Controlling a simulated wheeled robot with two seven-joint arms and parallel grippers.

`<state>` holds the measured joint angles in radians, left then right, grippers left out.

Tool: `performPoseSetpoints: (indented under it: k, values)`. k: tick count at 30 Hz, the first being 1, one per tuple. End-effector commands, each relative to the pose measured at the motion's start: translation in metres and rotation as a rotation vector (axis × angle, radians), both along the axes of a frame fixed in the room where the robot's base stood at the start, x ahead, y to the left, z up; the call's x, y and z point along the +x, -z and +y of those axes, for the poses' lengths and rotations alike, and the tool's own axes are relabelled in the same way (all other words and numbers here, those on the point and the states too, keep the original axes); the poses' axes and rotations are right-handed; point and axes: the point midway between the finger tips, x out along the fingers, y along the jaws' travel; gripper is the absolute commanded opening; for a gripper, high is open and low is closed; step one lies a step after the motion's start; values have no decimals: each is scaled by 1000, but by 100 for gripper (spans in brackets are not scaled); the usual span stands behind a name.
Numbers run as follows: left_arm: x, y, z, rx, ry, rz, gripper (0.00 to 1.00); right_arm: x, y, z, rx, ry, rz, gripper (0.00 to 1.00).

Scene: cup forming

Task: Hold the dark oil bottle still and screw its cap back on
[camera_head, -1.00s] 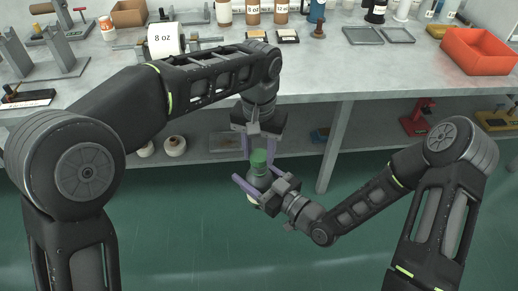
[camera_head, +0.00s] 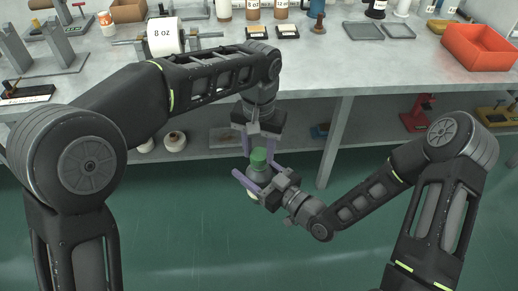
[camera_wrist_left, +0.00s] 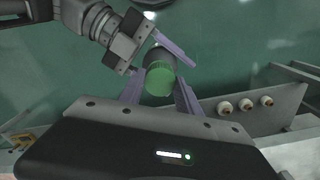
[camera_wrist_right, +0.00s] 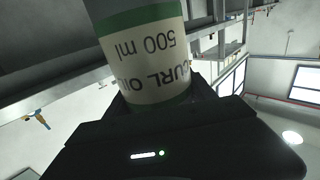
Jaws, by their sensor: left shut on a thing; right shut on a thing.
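The dark oil bottle (camera_head: 259,172) hangs over the green floor in front of the bench, roughly upright, with its green cap (camera_head: 258,156) on top. My left gripper (camera_head: 259,150) reaches down from above with its purple fingers at both sides of the cap; the left wrist view shows the cap (camera_wrist_left: 159,78) between them. My right gripper (camera_head: 262,178) is shut on the bottle's body from the right. In the right wrist view the bottle's cream label (camera_wrist_right: 150,58) reads 500 ml. The pictures do not show whether the cap's thread is engaged.
The bench (camera_head: 300,80) stands behind the grippers, with a lower shelf (camera_head: 205,145) bearing white rolls (camera_head: 175,141). A label roll (camera_head: 166,36), small bottles, trays and a red-orange bin (camera_head: 478,48) stand on the bench top. The floor around the bottle is clear.

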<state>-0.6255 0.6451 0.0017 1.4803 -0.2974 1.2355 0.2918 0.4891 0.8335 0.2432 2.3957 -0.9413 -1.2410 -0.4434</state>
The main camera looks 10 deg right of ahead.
Motion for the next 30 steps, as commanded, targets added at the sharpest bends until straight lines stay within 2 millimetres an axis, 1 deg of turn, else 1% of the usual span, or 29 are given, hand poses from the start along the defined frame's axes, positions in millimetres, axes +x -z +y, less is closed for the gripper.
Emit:
performPoseSetpoints:
  k: [20, 23, 26, 29, 30]
  values:
    - [0, 11, 0, 1, 0, 0, 0, 0, -1, 0, 1, 0, -3, 0]
    - [0, 11, 0, 1, 23, 1, 0, 0, -1, 0, 1, 0, -3, 0]
    - [0, 11, 0, 1, 123, 0, 0, 0, -1, 0, 1, 0, -3, 0]
    - [0, 12, 1, 0, 322, 0, 0, 0, -1, 0, 1, 0, -2, 0]
    - [1, 12, 1, 0, 423, 0, 0, 0, -1, 0, 1, 0, -2, 0]
